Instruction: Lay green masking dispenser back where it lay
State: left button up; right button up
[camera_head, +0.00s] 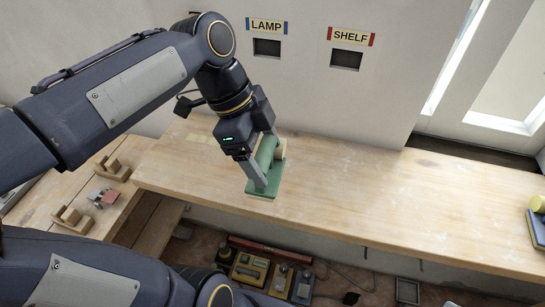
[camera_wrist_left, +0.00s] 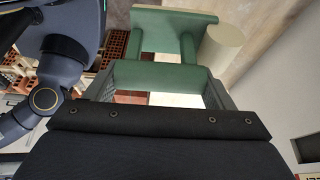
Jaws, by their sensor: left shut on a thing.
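The green masking dispenser (camera_head: 276,178) is in my left gripper (camera_head: 263,162), over the light wooden bench top near its front edge. A cream roll (camera_head: 281,148) sits at the dispenser's far end. In the left wrist view the green dispenser (camera_wrist_left: 175,20) spans between the two fingers, with the cream roll (camera_wrist_left: 220,45) at its right. The gripper is shut on its green bar. I cannot tell whether the dispenser touches the bench. My right gripper does not show.
The bench top (camera_head: 400,205) is clear to the right up to a blue-and-green item with a yellow roll (camera_head: 538,205). Wooden holders (camera_head: 72,218) stand on a lower bench at left. Several tools (camera_head: 250,268) lie below. LAMP (camera_head: 267,26) and SHELF (camera_head: 351,37) labels mark the wall.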

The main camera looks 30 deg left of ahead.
pick_arm(q)
jog(key=w+a+f, duration=0.1)
jog(key=w, duration=0.1)
jog(key=w+f+p, duration=0.1)
jog(key=w, duration=0.1)
jog(key=w+a+f, duration=0.1)
jog(key=w, duration=0.1)
jog(key=shift+w+a, duration=0.15)
jog(key=shift+a, duration=0.2)
jog(key=w+f, duration=0.1)
jog(key=f, duration=0.1)
jog(key=w+a+f+p, duration=0.1)
jog(key=f, duration=0.2)
jog(key=w+f, duration=0.2)
jog(key=f, duration=0.1)
jog(key=shift+a+f, duration=0.15)
jog(key=shift+a, duration=0.2)
jog(key=shift+f, duration=0.1)
jog(key=shift+f, duration=0.3)
jog(key=o, duration=1.1)
jog(key=shift+r, duration=0.1)
